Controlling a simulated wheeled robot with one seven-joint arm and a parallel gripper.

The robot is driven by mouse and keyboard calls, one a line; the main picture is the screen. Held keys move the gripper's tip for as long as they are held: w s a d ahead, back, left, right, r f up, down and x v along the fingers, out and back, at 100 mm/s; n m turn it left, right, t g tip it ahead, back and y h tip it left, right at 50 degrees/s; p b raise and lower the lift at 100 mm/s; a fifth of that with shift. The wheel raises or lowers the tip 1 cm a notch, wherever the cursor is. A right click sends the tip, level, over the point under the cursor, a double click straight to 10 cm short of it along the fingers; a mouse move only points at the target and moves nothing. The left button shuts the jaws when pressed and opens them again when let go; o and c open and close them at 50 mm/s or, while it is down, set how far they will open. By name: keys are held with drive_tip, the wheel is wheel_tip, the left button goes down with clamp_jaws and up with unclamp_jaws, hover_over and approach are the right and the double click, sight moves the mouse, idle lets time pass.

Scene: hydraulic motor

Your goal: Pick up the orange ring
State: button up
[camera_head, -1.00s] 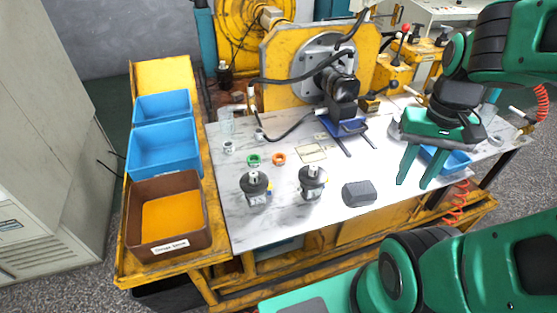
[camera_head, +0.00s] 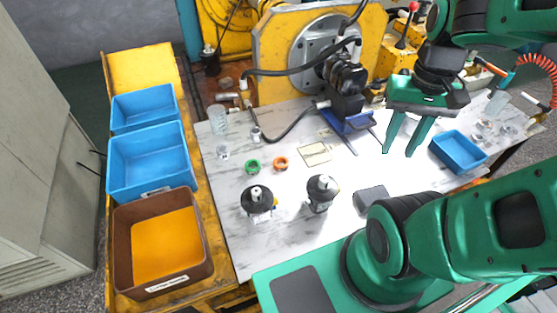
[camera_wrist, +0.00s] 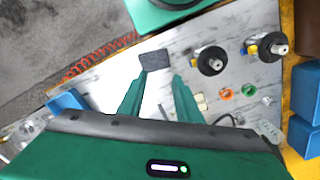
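The orange ring (camera_head: 281,163) lies flat on the white marbled table top, just right of the green ring (camera_head: 253,166). In the wrist view the orange ring (camera_wrist: 227,94) shows right of my fingers, beside the green ring (camera_wrist: 249,90). My gripper (camera_head: 398,152) is above the right part of the table, well to the right of the orange ring. Its two green fingers are apart, with nothing between them in the head view. The wrist view also shows the gripper (camera_wrist: 160,75) with spread fingers and the table below.
Two black-topped motor parts (camera_head: 257,201) (camera_head: 320,190) stand in front of the rings. A dark grey block (camera_head: 371,199) lies right of them. The hydraulic motor (camera_head: 345,80) stands behind. Blue bins and a brown bin (camera_head: 122,250) line the left. A blue tray (camera_head: 436,148) is at right.

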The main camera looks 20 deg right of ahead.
drive_tip(key=shift+a, duration=0.2)
drive_tip(key=shift+o, duration=1.2)
drive_tip(key=shift+w, duration=0.1)
drive_tip(key=o, duration=0.4)
drive_tip(key=shift+s+a+r, duration=0.1)
drive_tip(key=shift+s+r, duration=0.1)
drive_tip(key=shift+s, duration=0.15)
drive_tip(key=shift+o, duration=0.2)
drive_tip(key=w+a+f+m+y, duration=0.1)
drive_tip(key=w+a+f+m, duration=0.1)
drive_tip(key=w, duration=0.5)
drive_tip(key=w+a+f+m+y, duration=0.1)
drive_tip(key=w+a+f, duration=0.1)
drive_tip(key=w, duration=0.6)
drive_tip(key=w+a+f+m+g+y, duration=0.2)
drive_tip(key=w+a+f+m, duration=0.2)
drive_tip(key=w+a+f, duration=0.55)
drive_tip(key=shift+w+d+f+x, duration=0.1)
drive_tip(key=shift+w+x, duration=0.2)
drive_tip(key=shift+x, duration=1.4)
drive_tip(key=shift+w+d+f+x, duration=0.1)
drive_tip(key=shift+w+x, duration=0.25)
drive_tip(key=shift+x, duration=1.3)
drive_tip(key=shift+w+d+f+x, duration=0.1)
drive_tip(key=shift+w+x, duration=0.2)
drive_tip(key=shift+x, duration=1.4)
